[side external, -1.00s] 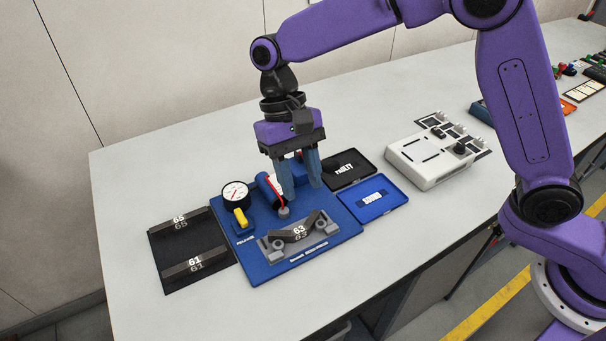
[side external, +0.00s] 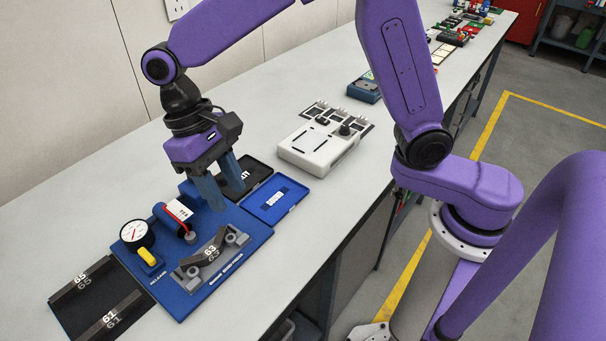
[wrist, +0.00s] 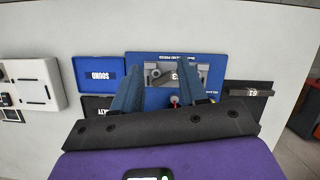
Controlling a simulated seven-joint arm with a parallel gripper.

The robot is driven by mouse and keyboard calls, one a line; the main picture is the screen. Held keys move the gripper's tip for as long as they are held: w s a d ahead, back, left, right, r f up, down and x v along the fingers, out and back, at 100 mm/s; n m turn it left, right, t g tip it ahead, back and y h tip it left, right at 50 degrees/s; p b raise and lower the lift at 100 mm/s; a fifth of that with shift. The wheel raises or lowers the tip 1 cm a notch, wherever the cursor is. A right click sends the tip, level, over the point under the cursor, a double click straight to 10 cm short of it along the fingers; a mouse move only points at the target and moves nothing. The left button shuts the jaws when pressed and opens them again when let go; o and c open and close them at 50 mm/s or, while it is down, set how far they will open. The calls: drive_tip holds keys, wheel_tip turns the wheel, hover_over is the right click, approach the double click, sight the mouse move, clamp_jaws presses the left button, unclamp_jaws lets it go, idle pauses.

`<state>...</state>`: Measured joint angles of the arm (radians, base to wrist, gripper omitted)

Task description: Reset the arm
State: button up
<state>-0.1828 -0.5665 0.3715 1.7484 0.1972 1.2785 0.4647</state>
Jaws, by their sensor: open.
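My gripper (side external: 225,199) is open and empty. It hangs above the back right of a blue fixture board (side external: 252,234), pointing down, with its fingers partly in front of the black tray marked FAULTY. In the wrist view the two spread fingers (wrist: 158,68) frame part of the board. A dark bent piece marked 63 (side external: 209,252) rests in the grey cradle on the board, apart from the fingers. A dial gauge (side external: 136,234), a yellow lever (side external: 148,257) and a red and blue cylinder (side external: 174,216) are on the board's left and back.
A black rack (side external: 90,301) with bars marked 65 and 61 lies left of the board. The black tray (side external: 259,170) and a blue tray marked SOUND (side external: 274,200) lie right of it. A white device (side external: 318,146) stands further right. The front right table top is clear.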

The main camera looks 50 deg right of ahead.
drive_tip(key=s+d+n+t, duration=0.3)
drive_tip(key=s+d+n, duration=0.7)
drive_tip(key=s+d, duration=0.8)
drive_tip(key=d, duration=0.4)
drive_tip(key=shift+f+t+y, duration=0.25)
drive_tip(key=shift+t+y, duration=0.15)
idle(0.7)
